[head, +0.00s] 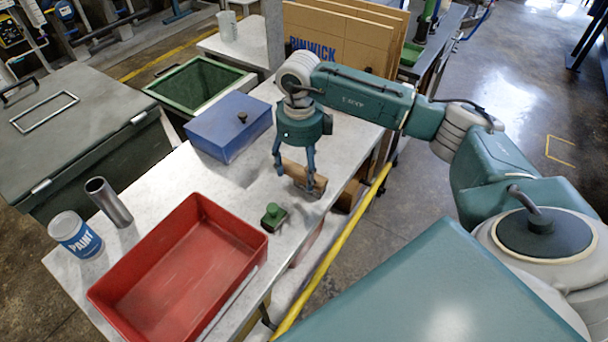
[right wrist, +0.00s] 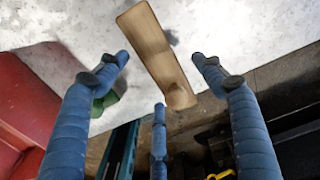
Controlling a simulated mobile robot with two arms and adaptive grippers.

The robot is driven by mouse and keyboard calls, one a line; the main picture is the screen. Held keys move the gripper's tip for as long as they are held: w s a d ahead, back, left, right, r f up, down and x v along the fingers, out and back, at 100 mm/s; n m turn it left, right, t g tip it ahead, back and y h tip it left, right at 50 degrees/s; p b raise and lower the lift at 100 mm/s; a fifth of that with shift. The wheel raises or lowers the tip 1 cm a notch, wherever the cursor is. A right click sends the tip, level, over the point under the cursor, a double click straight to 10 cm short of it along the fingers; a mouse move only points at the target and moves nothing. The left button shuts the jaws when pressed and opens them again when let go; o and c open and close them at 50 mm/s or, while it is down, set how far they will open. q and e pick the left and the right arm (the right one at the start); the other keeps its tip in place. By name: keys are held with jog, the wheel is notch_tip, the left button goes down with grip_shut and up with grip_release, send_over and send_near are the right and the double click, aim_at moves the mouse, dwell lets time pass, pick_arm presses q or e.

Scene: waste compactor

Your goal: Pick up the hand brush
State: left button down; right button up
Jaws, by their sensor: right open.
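The hand brush, a long wooden piece, lies on the pale worktop near its right edge. In the head view the brush (head: 298,172) is partly hidden behind my right gripper's blue fingers. My right gripper (head: 295,178) points down over it, open. In the right wrist view the brush (right wrist: 155,48) lies at a slant between the spread fingertips of the right gripper (right wrist: 160,62), with its rounded end toward the table edge. No finger is clearly touching it. The bristles are hidden. My left gripper is out of view.
A green block with a knob (head: 273,214) and a red tray (head: 180,270) sit nearer on the worktop. A blue box (head: 228,125) stands behind, left of the gripper. A paint can (head: 75,235) and metal tube (head: 108,202) stand at left. A yellow rail (head: 335,250) runs along the edge.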

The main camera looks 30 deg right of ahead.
aim_at(300, 174)
notch_tip(300, 174, down, 2)
jog(key=shift+f+p, duration=0.2)
jog(key=shift+p, duration=0.2)
jog(key=shift+f, duration=0.5)
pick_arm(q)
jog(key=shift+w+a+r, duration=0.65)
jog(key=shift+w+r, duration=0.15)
pick_arm(e)
jog(key=shift+c, duration=0.3)
jog(key=c, duration=1.3)
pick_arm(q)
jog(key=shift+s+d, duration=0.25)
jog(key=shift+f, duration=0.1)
pick_arm(e)
jog(key=shift+r, duration=0.15)
